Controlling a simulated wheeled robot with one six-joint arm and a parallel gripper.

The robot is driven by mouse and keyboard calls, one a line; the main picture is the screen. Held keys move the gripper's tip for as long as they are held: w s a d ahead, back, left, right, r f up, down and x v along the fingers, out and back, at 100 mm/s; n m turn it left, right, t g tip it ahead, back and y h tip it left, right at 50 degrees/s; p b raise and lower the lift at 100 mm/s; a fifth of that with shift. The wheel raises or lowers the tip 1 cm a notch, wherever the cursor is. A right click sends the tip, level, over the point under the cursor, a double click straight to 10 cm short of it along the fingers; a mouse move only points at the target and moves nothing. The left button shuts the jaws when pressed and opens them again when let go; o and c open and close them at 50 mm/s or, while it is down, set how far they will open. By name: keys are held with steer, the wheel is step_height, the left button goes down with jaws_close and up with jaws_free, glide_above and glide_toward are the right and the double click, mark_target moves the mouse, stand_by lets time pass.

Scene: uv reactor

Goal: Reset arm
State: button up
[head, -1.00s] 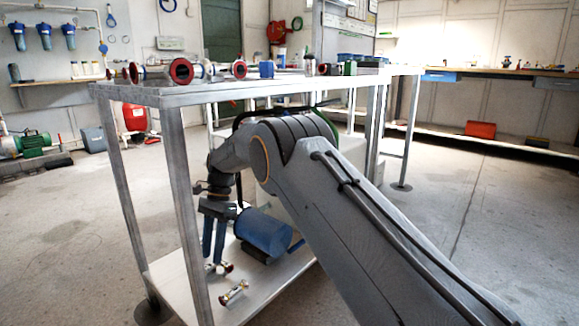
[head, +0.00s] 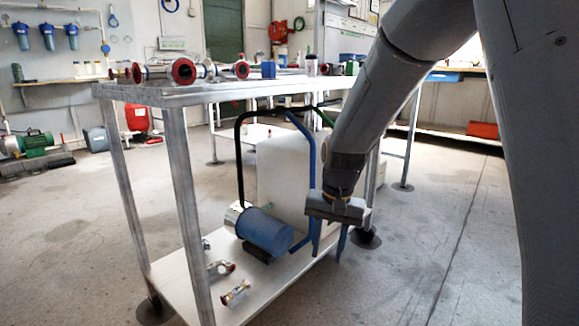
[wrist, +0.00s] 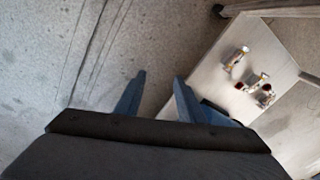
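My gripper (head: 328,243) points down in front of the right side of the metal table, at about the height of its lower shelf in the head view. Its two blue fingers are spread apart with nothing between them. In the wrist view the open fingers (wrist: 158,98) show over the concrete floor and the shelf's edge. My arm reaches down from the upper right of the head view.
The metal table (head: 215,97) carries red-ended pipe parts (head: 182,72) on top. Its lower shelf (head: 185,270) holds a blue motor (head: 265,232) and small fittings (head: 235,293). A white box (head: 283,170) stands behind. The floor (head: 440,240) to the right is clear.

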steer(key=s+d+n+t, duration=0.1)
steer(key=s+d+n, duration=0.1)
steer(key=s+d, duration=0.45)
steer(key=s+d+n+t, duration=0.1)
steer(key=s+d, duration=0.2)
steer(key=s, duration=0.6)
steer(key=s+a+r+n+g+y+p, duration=0.1)
steer(key=s+a+r+n+g+p, duration=0.2)
steer(key=s+a+r+n+p, duration=0.95)
steer(key=s+d+r+m+p, duration=0.1)
steer(key=d+r+m+p, duration=0.3)
steer(key=r+p, duration=0.6)
steer(key=s+d+r+m+h+p, duration=0.1)
steer(key=d+r+m+p, duration=0.3)
steer(key=r+p, duration=0.7)
steer(key=s+d+r+m+p, duration=0.3)
steer(key=d+r+m+p, duration=0.1)
steer(key=r+p, duration=0.6)
steer(key=shift+s+d+r+h+p, duration=0.25)
steer(key=shift+d+h+p, duration=0.2)
steer(key=shift+p, duration=0.45)
